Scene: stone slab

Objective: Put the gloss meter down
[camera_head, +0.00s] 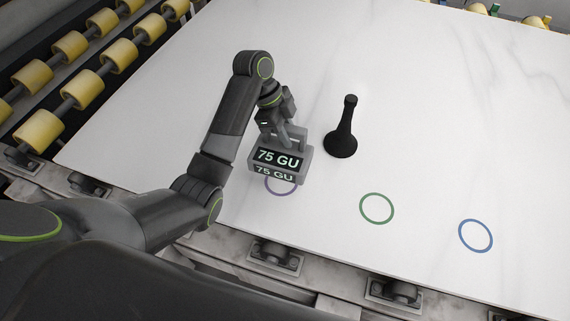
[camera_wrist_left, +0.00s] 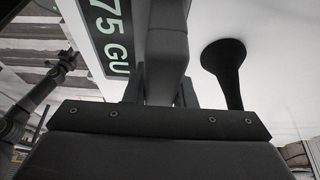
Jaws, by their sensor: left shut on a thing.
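The gloss meter (camera_head: 279,163) is a grey box with a dark display reading "75 GU". It is at the purple ring (camera_head: 281,186) on the white slab and covers part of that ring. Whether it touches the slab or hangs just above it, I cannot tell. My left gripper (camera_head: 284,136) is shut on the meter's handle from above. The left wrist view shows the meter's display (camera_wrist_left: 108,38) beside the handle (camera_wrist_left: 166,50), which stands between the fingers. My right gripper is not in view.
A black flared stand (camera_head: 342,135) stands upright on the slab (camera_head: 440,130), right of the meter; it also shows in the left wrist view (camera_wrist_left: 229,75). A green ring (camera_head: 377,208) and a blue ring (camera_head: 475,236) lie empty to the right. Yellow rollers (camera_head: 70,45) line the left.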

